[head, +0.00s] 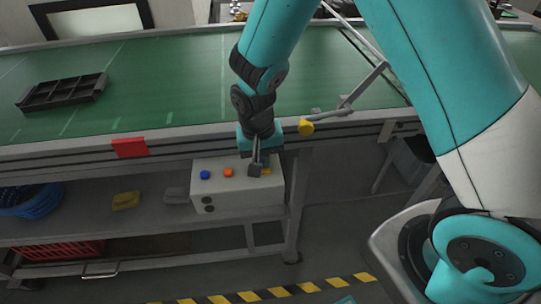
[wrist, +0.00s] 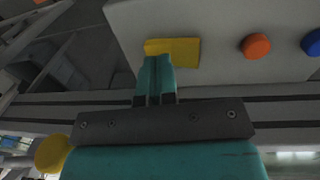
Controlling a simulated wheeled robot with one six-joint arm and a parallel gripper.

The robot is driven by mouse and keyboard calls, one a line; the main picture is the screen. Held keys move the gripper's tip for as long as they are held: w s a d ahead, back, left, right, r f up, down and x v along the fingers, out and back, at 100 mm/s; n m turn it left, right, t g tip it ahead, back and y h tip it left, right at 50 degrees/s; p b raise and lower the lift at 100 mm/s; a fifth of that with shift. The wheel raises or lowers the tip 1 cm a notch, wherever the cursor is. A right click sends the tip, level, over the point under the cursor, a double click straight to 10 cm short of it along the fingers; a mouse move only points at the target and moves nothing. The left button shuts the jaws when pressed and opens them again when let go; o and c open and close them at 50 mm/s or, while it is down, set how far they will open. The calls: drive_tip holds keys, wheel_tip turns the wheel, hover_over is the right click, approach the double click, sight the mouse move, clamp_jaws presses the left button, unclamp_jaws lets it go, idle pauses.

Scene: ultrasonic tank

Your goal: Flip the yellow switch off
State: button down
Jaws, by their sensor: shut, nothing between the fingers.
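The yellow switch (wrist: 182,50) is a flat yellow block on the pale control box (wrist: 215,20) in the wrist view. In the head view the yellow switch (head: 266,171) is partly hidden behind my gripper (head: 256,170), at the right of the box top (head: 240,200). In the wrist view my gripper (wrist: 156,62) is shut and empty, its fingertips overlapping the left part of the switch's near edge. I cannot tell whether they touch it or which way the switch is set.
An orange button (head: 228,172) and a blue button (head: 204,175) sit left of the switch in the head view. The green table (head: 180,80) edge runs above the box. The box stands on a lower shelf (head: 150,225).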

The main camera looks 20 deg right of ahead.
drive_tip(key=shift+w+a+r+p, duration=0.1)
drive_tip(key=shift+a+p, duration=0.1)
drive_tip(key=shift+a, duration=0.2)
drive_tip(key=shift+w+a+r+p, duration=0.1)
drive_tip(key=shift+a+p, duration=0.05)
drive_tip(key=shift+a, duration=0.25)
drive_tip(key=shift+r+p, duration=0.4)
wheel_tip(320, 180, up, 13)
drive_tip(key=a+p, duration=0.1)
drive_tip(key=shift+w+a, duration=0.3)
drive_tip(key=shift+a, duration=0.1)
drive_tip(key=shift+s+d+h+b, duration=0.3)
drive_tip(key=shift+s+d+b, duration=0.3)
drive_tip(key=shift+b, duration=0.35)
